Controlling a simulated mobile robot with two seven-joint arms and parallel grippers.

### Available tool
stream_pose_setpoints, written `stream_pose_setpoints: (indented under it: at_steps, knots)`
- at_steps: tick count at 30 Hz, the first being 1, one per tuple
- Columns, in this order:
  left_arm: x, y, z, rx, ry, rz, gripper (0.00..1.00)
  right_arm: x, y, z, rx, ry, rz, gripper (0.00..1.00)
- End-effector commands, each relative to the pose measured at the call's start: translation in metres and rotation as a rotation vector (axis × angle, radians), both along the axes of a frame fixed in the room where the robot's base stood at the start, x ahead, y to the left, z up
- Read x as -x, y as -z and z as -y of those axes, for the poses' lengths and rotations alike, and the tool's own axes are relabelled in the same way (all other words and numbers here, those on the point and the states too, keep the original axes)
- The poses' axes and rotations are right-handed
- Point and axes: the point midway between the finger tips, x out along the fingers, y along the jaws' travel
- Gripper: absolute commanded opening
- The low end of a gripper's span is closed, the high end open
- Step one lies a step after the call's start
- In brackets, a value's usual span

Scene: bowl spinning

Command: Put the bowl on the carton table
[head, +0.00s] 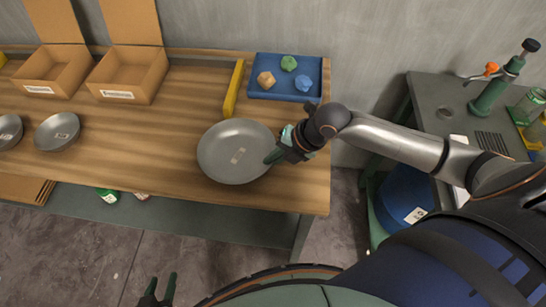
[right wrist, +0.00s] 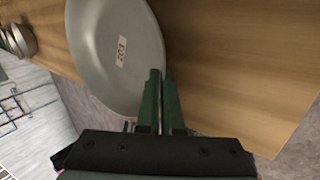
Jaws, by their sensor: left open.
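A large grey metal bowl (head: 222,140) with a pale label is at the right part of the wooden table (head: 170,162), near its front edge; I cannot tell whether it touches the top. It also shows in the right wrist view (right wrist: 95,50). My right gripper (head: 275,155) is at the bowl's right rim. In the right wrist view its fingers (right wrist: 162,75) are close together with the rim between them. My left gripper (head: 158,290) is open and empty, low in the head view, away from the table. Two open cartons (head: 128,72) stand on the table's back left.
Smaller grey bowls (head: 57,131) stand at the table's left. A blue tray (head: 260,92) with several coloured lumps and a yellow bar (head: 234,88) lie behind the large bowl. A grey table (head: 455,115) with a green device (head: 490,95) stands at right. The wooden table's middle is clear.

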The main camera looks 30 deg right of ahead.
Motion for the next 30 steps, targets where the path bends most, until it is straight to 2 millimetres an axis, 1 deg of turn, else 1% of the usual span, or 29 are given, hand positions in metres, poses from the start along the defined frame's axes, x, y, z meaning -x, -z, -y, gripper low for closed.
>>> stream_pose_setpoints:
  at_steps: [8, 9, 15, 17, 26, 30]
  knots:
    - [0.001, 0.001, 0.000, 0.000, 0.000, -0.002, 0.47, -0.001, 0.001, 0.000, -0.001, -0.001, 0.005, 0.00]
    - [0.001, 0.001, 0.000, 0.000, 0.000, -0.002, 0.47, 0.000, 0.002, 0.000, 0.001, 0.000, 0.002, 0.05]
    - [0.001, 0.001, 0.000, -0.001, 0.000, -0.003, 0.47, 0.000, 0.002, 0.000, 0.001, 0.000, 0.002, 0.28]
    - [0.001, 0.001, 0.000, -0.001, 0.000, -0.003, 0.47, 0.000, 0.002, 0.000, 0.001, 0.000, 0.002, 0.33]
    - [0.001, 0.001, 0.000, -0.001, 0.000, -0.003, 0.47, 0.000, -0.001, 0.001, 0.002, 0.000, 0.003, 0.33]
    - [0.001, -0.001, 0.000, -0.001, 0.000, -0.003, 0.47, 0.005, -0.015, 0.008, 0.003, 0.000, 0.005, 0.33]
